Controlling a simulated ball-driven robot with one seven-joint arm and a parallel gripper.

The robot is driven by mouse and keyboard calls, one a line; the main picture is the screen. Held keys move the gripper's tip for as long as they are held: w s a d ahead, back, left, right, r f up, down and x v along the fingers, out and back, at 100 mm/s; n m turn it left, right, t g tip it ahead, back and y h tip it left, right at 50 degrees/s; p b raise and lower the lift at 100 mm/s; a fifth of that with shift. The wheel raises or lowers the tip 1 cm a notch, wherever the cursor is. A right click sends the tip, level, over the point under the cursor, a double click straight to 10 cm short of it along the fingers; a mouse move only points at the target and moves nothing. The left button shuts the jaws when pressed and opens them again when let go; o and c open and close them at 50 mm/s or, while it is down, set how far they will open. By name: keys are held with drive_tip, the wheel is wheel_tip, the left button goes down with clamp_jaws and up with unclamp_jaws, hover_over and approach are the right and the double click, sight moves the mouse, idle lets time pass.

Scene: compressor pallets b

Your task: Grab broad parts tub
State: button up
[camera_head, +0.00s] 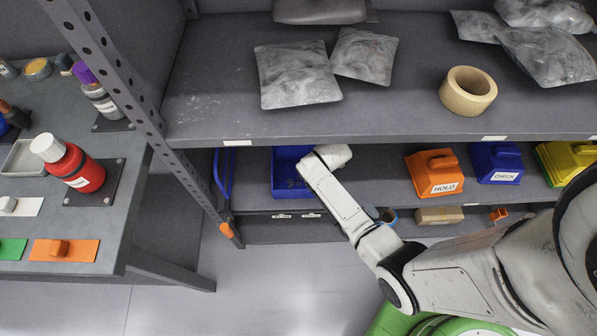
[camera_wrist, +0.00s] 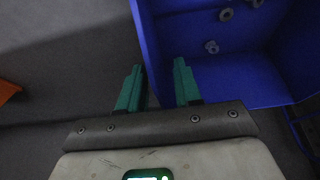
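The broad blue parts tub (camera_head: 287,178) stands on the lower shelf at left centre in the head view, partly under the upper shelf. In the wrist view the tub (camera_wrist: 187,35) fills the upper right, with a few grey ring-like parts inside. My gripper (camera_wrist: 157,88) has two green fingers set apart with a gap between them. One tub wall runs down to this gap, and the right finger overlaps the tub's inside in the picture. Contact cannot be told. In the head view my wrist covers the tub's right side and the fingers are hidden.
The upper shelf (camera_head: 400,120) overhangs the tub. An orange HOLD block (camera_head: 434,172) and a blue CHECK block (camera_head: 495,163) stand to its right. A perforated post (camera_head: 150,120) and a blue handle (camera_head: 224,172) are to its left. Some shelf right of the tub is free.

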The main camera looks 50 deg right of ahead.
clamp_jaws()
idle(0.5)
